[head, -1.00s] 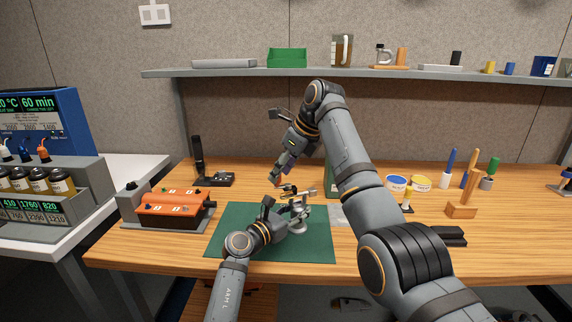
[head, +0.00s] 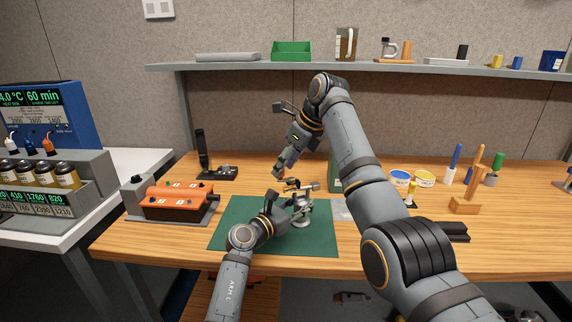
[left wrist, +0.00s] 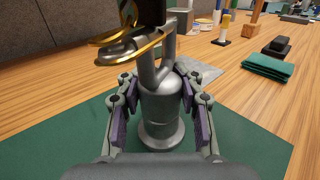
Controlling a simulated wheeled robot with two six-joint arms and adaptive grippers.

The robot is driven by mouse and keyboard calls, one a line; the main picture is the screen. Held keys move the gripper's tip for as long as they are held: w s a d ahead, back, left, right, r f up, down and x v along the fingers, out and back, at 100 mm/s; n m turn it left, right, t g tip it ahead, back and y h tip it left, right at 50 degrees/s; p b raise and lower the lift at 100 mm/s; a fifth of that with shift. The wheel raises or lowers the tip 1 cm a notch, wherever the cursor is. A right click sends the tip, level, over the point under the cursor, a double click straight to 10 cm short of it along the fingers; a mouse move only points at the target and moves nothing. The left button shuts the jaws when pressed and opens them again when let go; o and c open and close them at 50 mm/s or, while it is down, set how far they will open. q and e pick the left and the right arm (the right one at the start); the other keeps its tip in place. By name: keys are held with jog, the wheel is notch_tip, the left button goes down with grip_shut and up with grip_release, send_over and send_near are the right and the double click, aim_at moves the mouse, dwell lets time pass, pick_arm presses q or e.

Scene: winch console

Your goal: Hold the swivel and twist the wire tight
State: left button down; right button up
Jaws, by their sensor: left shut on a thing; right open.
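The grey metal swivel (head: 303,214) stands upright over the green mat (head: 315,246). In the left wrist view its round body (left wrist: 161,104) stands between my left fingers, with a shackle-like loop above. My left gripper (head: 284,209) is shut on this body from the left side.
An orange-topped box (head: 172,201) stands left of the mat, a black stand (head: 213,170) behind it. A green upright thing (head: 334,176) is partly hidden behind my right arm. Tubs (head: 400,178) and tools stand to the right. A shelf (head: 430,68) runs along the back.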

pick_arm(q)
jog(key=shift+f, duration=0.1)
jog(key=c, duration=0.8)
grip_release()
jog(key=shift+o, duration=0.2)
